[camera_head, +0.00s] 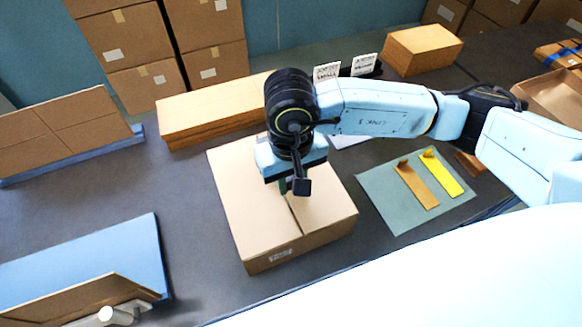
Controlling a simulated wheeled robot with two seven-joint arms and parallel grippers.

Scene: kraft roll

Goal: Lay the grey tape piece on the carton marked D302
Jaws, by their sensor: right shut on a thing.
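A closed tan carton (245,205) lies in the middle of the dark table. A small label (280,255) is on its front side, too small to read as D302. My right gripper (292,188) points down over the carton's top, near the centre seam, and is shut. A small grey-green bit of the grey tape piece (283,186) shows at its fingers; the rest is hidden by the gripper. I cannot tell whether the piece touches the carton. My left gripper is out of view.
A grey-green mat (385,208) at right holds an orange tape piece (417,186) and a yellow one (441,174). A long wooden-brown box (210,113) lies behind the carton, with two small signs (327,71) nearby.

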